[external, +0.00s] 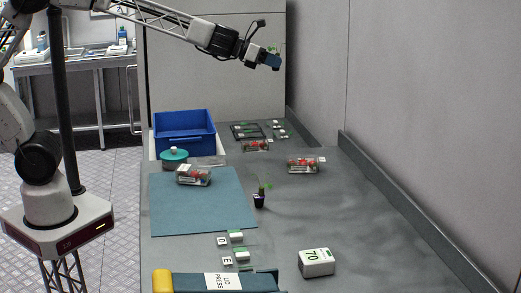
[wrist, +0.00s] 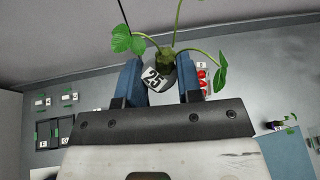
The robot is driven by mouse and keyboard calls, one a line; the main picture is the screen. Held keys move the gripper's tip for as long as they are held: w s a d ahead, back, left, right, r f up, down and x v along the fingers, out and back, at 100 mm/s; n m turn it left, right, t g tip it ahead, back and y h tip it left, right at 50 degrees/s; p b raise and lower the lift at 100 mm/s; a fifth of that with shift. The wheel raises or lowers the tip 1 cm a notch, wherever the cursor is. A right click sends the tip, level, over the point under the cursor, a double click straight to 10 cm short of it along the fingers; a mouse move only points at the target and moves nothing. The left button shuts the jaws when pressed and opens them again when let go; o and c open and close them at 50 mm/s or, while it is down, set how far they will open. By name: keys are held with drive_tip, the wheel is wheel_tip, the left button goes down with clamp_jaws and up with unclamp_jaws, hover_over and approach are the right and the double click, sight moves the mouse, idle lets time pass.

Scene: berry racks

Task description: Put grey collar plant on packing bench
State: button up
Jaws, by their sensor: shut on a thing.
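My gripper (wrist: 160,74) is shut on a plant (wrist: 165,58) with a dark pot or collar, long green stems and a white tag reading 25. Its leaves spread above and beside the blue fingers in the wrist view. In the external view my gripper (external: 271,61) is high above the far part of the grey bench (external: 330,205), with little of the plant showing. I cannot make out the collar's colour for sure. A second small plant (external: 260,194) in a dark pot stands upright on the bench, by the right edge of the teal mat (external: 200,215).
A blue crate (external: 185,133) stands at the back left. Clear berry boxes (external: 303,165) lie on the bench and another box (external: 194,175) on the mat. A wall borders the right. The right-middle bench is clear.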

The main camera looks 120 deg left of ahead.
drive_tip(key=w+d+r+m+g+h, duration=0.1)
drive_tip(key=w+d+m+h, duration=0.75)
drive_tip(key=d, duration=0.45)
drive_tip(key=w+d+r+m+g+h, duration=0.1)
drive_tip(key=w+d+m+h, duration=0.7)
drive_tip(key=d+h, duration=0.3)
drive_tip(key=shift+y, duration=0.75)
drive_tip(key=f, duration=1.7)
drive_tip(key=d+f, duration=0.1)
drive_tip(key=f, duration=0.7)
drive_tip(key=shift+s+f, duration=0.3)
drive_tip(key=shift+f, duration=0.05)
hover_over(331, 201)
drive_tip(key=shift+f, duration=0.75)
drive_tip(key=shift+f, duration=0.1)
drive_tip(key=shift+f, duration=1.65)
